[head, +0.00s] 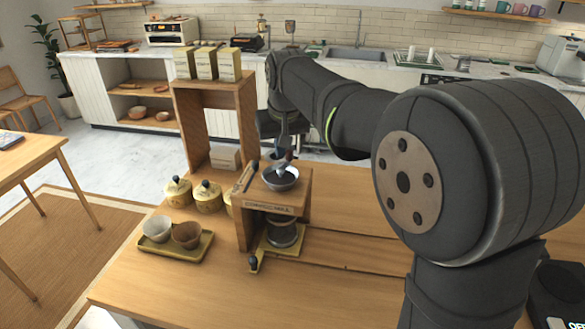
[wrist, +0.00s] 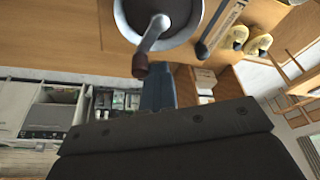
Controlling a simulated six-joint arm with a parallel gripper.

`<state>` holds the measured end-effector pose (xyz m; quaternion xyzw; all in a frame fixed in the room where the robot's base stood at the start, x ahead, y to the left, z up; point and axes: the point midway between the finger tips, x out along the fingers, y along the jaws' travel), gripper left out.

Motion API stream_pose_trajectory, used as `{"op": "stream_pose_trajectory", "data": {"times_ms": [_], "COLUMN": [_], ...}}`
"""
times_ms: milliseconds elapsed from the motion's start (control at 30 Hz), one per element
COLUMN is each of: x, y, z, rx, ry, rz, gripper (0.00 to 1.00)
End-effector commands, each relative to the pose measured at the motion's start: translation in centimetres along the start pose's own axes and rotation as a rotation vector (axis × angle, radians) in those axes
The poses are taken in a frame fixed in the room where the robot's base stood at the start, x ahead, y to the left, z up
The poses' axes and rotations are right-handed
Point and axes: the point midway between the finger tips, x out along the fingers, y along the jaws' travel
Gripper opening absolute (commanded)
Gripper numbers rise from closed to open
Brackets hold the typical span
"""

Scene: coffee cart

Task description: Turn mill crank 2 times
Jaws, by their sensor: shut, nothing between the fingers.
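The coffee mill is a wooden stand (head: 270,209) on the counter, with a grey metal bowl (head: 281,184) on top. In the wrist view the bowl (wrist: 192,30) is at the top edge. The metal crank arm (wrist: 153,32) runs from its middle to a brown knob (wrist: 140,68). My gripper (head: 285,152) points down just above the bowl in the head view. In the wrist view its shut blue fingers (wrist: 157,88) are beside the knob and hold nothing. I cannot tell whether they touch it. The crank is mostly hidden in the head view.
A glass container (head: 283,235) sits under the mill's top. A tray (head: 160,252) with two cups and several yellow canisters (head: 178,192) stand to the left. A wooden shelf (head: 187,135) with boxes rises behind. The counter's front (head: 200,290) is clear.

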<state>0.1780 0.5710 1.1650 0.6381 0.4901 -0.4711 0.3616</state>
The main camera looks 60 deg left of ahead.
Motion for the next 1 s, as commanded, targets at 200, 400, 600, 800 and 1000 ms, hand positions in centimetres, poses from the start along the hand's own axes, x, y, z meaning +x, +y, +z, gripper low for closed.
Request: {"op": "stream_pose_trajectory", "data": {"times_ms": [200,400,600,800,1000], "x": [-0.1,-0.1,-0.3,-0.4,-0.4], "y": [0.7,0.8,1.7,2.0,2.1], "z": [0.2,0.2,0.9,1.2,1.3], "rx": [0.001,0.001,0.001,0.001,0.001], "ry": [0.002,0.002,0.002,0.001,0.002], "rz": [0.001,0.001,0.001,0.0,0.0], "gripper": [0.0,0.0,0.0,0.0,0.0]}}
